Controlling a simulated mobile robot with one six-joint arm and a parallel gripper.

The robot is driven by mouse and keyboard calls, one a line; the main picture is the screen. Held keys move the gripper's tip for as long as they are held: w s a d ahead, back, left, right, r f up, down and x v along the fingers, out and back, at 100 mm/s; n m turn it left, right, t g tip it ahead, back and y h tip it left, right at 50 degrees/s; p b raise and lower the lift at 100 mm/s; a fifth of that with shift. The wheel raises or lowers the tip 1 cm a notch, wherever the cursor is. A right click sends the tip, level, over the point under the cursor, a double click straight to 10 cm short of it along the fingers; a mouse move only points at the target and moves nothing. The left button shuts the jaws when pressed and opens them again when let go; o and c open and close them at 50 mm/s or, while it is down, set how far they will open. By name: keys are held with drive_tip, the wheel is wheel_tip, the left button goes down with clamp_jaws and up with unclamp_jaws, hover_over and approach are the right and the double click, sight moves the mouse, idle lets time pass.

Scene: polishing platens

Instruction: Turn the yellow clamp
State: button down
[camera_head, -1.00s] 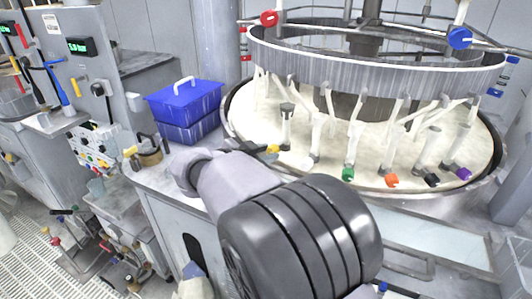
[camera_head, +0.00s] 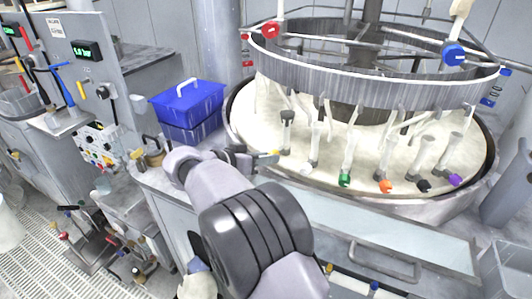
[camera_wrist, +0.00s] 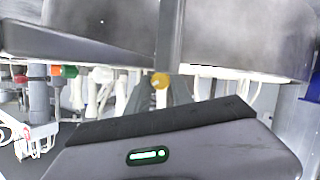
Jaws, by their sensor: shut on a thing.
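The yellow clamp (camera_head: 271,154) is a small yellow piece at the left front edge of the round cream platen (camera_head: 330,163). In the wrist view the clamp (camera_wrist: 159,80) shows as a rounded yellow knob near the middle. My gripper (camera_head: 262,158) reaches it from the left and is shut on it; in the wrist view my grey fingers (camera_wrist: 165,92) meet at the knob. Part of the clamp is hidden by the fingers.
Green (camera_head: 345,180), orange (camera_head: 385,187), black (camera_head: 424,186) and purple (camera_head: 455,180) clamps line the platen's front edge to the right. A blue box (camera_head: 190,109) stands left of the platen. A grey ring (camera_head: 375,89) hangs above, with red and blue knobs.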

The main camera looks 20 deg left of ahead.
idle(0.4)
drive_tip(key=c, duration=1.4)
unclamp_jaws()
drive_tip(key=p+v, duration=0.3)
drive_tip(key=v, duration=1.4)
drive_tip(key=shift+a+p, duration=0.3)
drive_tip(key=shift+p, duration=0.1)
